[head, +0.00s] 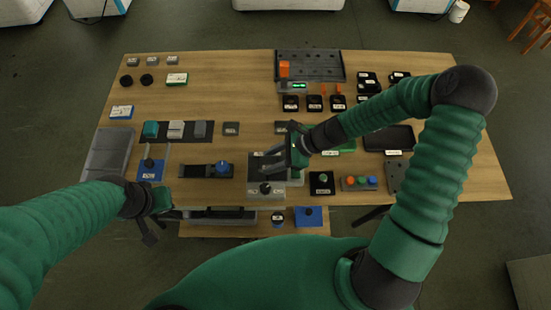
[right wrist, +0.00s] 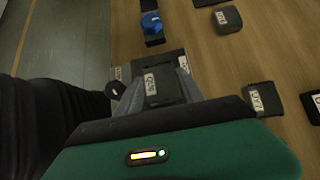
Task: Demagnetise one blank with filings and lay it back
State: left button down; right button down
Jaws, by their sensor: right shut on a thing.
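My right gripper (head: 270,165) is over a grey flat device with a black knob (head: 265,188), near the front middle of the table. In the right wrist view the gripper (right wrist: 160,85) is shut on a dark grey labelled blank (right wrist: 168,88). The device (right wrist: 174,57) shows beneath; I cannot tell whether the blank touches it. Two similar dark labelled blocks lie on the table, one left (head: 231,128) and one right (head: 281,127) of centre. Filings cannot be made out. My left gripper (head: 158,226) is at the table's front left edge, apparently open and empty.
A rail with teal and grey blocks (head: 187,131) and a clear tray (head: 108,150) are at left. A blue-knobbed fixture (head: 221,168) stands left of the device. A dark pegboard tray (head: 310,65) is at the back. A button box (head: 359,183) is at right.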

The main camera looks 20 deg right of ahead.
aim_at(254, 166)
jog(key=shift+a, duration=0.15)
jog(key=shift+w+a, duration=0.2)
jog(key=shift+a, duration=0.4)
jog(key=shift+w+a, duration=0.15)
jog(key=shift+a, duration=0.45)
jog(key=shift+w+a, duration=0.2)
jog(key=shift+a, duration=0.5)
jog(key=shift+w+a, duration=0.2)
jog(key=shift+a, duration=0.45)
jog(key=shift+r, duration=0.15)
notch_tip(254, 166, up, 7)
jog(key=p, duration=0.7)
jog(key=shift+r, duration=0.15)
jog(key=shift+d, duration=0.1)
